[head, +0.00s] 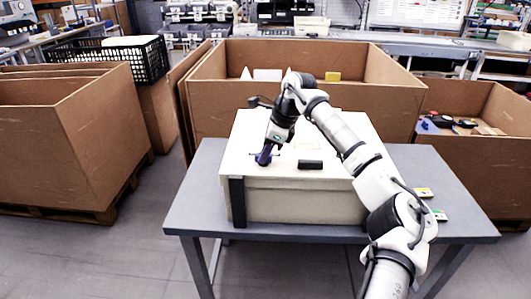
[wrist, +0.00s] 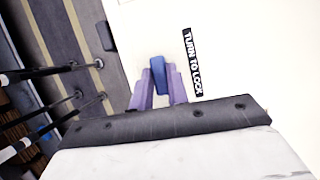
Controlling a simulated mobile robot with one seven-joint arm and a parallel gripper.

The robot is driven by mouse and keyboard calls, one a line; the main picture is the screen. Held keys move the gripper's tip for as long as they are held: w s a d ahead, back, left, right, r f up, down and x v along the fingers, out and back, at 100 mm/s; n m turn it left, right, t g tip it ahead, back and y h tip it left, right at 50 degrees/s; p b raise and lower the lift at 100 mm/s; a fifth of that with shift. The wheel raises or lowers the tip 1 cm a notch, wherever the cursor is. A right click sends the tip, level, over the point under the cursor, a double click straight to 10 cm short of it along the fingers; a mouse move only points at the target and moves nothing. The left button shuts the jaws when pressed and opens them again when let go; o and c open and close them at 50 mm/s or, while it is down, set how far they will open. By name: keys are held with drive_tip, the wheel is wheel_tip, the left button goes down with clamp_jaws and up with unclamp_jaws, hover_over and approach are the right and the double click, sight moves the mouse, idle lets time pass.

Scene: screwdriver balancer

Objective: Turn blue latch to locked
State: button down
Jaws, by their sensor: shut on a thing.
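The blue latch (wrist: 158,75) is on the white top face of a box. In the wrist view it stands between the two purple fingers of my gripper (wrist: 158,92), which are shut on it. A black label reading "TURN TO LOCK" (wrist: 192,63) is beside the latch. In the head view my gripper (head: 264,156) points down at the left part of the cream box (head: 300,205). The latch is mostly hidden there by my gripper, and I cannot tell whether it is locked.
The box stands on a grey table (head: 190,215). A black strip (head: 237,203) runs down its front left corner. A dark block (head: 310,165) is on the lid. Two small cards (head: 424,192) lie at the table's right. Cardboard bins (head: 300,60) stand behind.

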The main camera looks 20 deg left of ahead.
drive_tip(key=m+b, duration=0.1)
drive_tip(key=m, duration=0.1)
drive_tip(key=m+t+b, duration=0.1)
drive_tip(key=b, duration=0.1)
drive_tip(key=shift+s+f+m+t, duration=0.1)
drive_tip(key=shift+f+m+t, duration=0.1)
drive_tip(key=shift+m+t, duration=0.15)
drive_tip(key=m+b, duration=0.2)
drive_tip(key=m+t+b, duration=0.1)
drive_tip(key=m, duration=0.1)
drive_tip(key=shift+s+m+t+h+b, duration=0.1)
drive_tip(key=shift+m+t+h+b, duration=0.15)
drive_tip(key=shift+m+h+b, duration=0.1)
drive_tip(key=m+t+h+b, duration=0.1)
drive_tip(key=m+b, duration=0.2)
drive_tip(key=m, duration=0.1)
drive_tip(key=shift+s+a+m+b, duration=0.1)
drive_tip(key=shift+m+b, duration=0.2)
drive_tip(key=shift+a+r+m+t+h+b, duration=0.1)
drive_tip(key=shift+m+t+h+b, duration=0.25)
drive_tip(key=shift+m+b, duration=0.55)
drive_tip(key=shift+r+m+t+h+b, duration=0.15)
drive_tip(key=shift+m+h+b, duration=0.3)
drive_tip(key=shift+m, duration=0.75)
drive_tip(key=shift+f, duration=0.1)
drive_tip(key=c, duration=1.4)
unclamp_jaws()
drive_tip(key=shift+o, duration=0.2)
